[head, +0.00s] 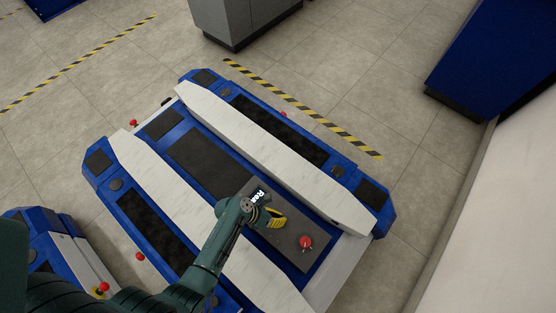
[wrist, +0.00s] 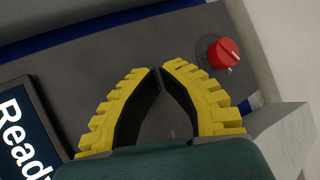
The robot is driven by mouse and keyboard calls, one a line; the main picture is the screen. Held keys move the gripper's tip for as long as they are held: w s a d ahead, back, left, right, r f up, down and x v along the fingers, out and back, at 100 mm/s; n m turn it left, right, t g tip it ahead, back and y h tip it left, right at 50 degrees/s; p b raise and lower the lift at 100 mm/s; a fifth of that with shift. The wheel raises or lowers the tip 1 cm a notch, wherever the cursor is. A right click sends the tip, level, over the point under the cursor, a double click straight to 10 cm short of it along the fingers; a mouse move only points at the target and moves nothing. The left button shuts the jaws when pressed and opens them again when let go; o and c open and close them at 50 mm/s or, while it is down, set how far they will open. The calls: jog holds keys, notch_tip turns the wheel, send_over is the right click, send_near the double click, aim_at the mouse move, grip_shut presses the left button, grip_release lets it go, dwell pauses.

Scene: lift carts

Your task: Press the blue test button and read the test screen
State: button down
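My gripper (head: 281,220) is over the grey control panel (head: 290,257) on the lift cart (head: 180,150). In the wrist view its yellow, ridged fingers (wrist: 160,70) meet at the tips with nothing between them. The test screen (wrist: 22,130) is at the left of the wrist view, partly cut off, with white letters reading "Ready" on dark blue. It also shows just behind the gripper in the head view (head: 258,195), partly covered. No blue test button can be made out; the gripper covers part of the panel. I cannot tell whether the fingertips touch the panel.
A red knob (head: 306,242) stands on the panel to the right of the fingers, also in the wrist view (wrist: 223,54). Pale raised beams (head: 245,140) flank the panel. Another blue cart (head: 40,225) is at lower left. A white wall (head: 510,220) is at right.

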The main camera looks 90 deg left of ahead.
jog(key=shift+f, duration=0.4)
jog(key=shift+f+b, duration=0.4)
dwell(0.6)
jog(key=shift+r+p, duration=0.8)
jog(key=shift+p, duration=0.2)
notch_tip(320, 180, up, 5)
jog(key=p, duration=0.5)
jog(key=shift+r+p, duration=0.1)
jog(key=shift+p, duration=0.2)
dwell(0.4)
